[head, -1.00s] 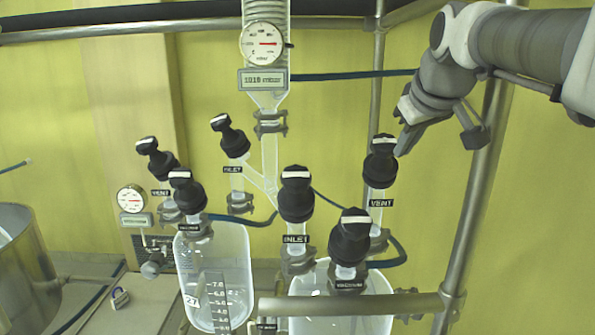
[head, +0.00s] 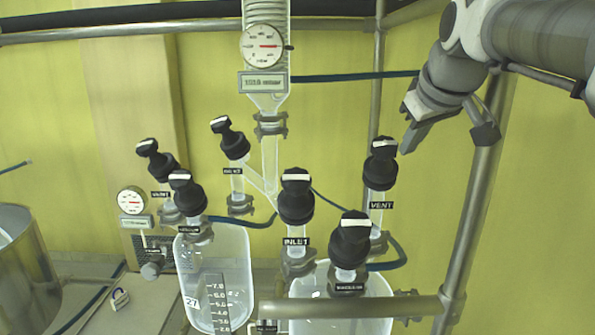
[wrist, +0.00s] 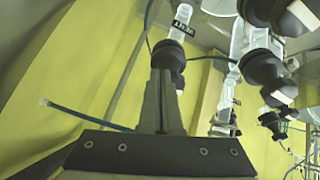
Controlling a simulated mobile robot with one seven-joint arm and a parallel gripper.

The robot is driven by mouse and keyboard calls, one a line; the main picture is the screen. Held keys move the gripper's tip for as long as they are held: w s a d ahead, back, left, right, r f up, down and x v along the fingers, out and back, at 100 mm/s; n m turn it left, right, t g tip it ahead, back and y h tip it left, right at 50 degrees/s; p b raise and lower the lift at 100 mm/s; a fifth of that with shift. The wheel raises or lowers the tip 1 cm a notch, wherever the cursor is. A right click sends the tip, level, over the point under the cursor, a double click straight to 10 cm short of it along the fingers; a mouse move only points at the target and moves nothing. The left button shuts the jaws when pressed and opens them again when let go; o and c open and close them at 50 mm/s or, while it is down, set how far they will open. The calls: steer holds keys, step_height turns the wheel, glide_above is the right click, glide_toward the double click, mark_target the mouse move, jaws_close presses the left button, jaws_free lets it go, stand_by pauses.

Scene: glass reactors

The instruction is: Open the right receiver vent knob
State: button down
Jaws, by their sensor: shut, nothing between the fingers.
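The right receiver vent knob (head: 381,172) is black with a white bar on its top. It stands upright on a glass neck above the label VENT, at the right of the head view. My gripper (head: 406,148) is just to the right of the knob's top, with a small gap in the picture. In the wrist view my gripper (wrist: 159,78) has its fingers together, with nothing visible between them. A black knob (wrist: 169,52) with a VENT-like label shows just beyond the fingertips, partly hidden by them. I cannot tell whether they touch.
A black vacuum knob (head: 350,238) and an inlet knob (head: 296,197) stand close by to the left. A metal post (head: 470,210) rises to the right, and a horizontal bar (head: 350,306) crosses in front of the right glass receiver (head: 318,275). Yellow wall lies behind.

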mark_target(384, 147)
steer(key=v, duration=0.1)
steer(key=p+v, duration=0.1)
steer(key=v, duration=0.2)
steer(key=shift+w+a+r+p, duration=0.2)
steer(key=shift+w+r+p, duration=0.05)
steer(key=shift+r+p, duration=0.15)
step_height(384, 147, down, 6)
steer(key=w+a+b, duration=0.2)
steer(key=b, duration=0.9)
steer(key=shift+w+a, duration=0.2)
steer(key=shift+a, duration=0.15)
steer(key=shift+w+r+p, duration=0.2)
steer(key=shift+p, duration=0.2)
steer(key=shift+d, duration=0.2)
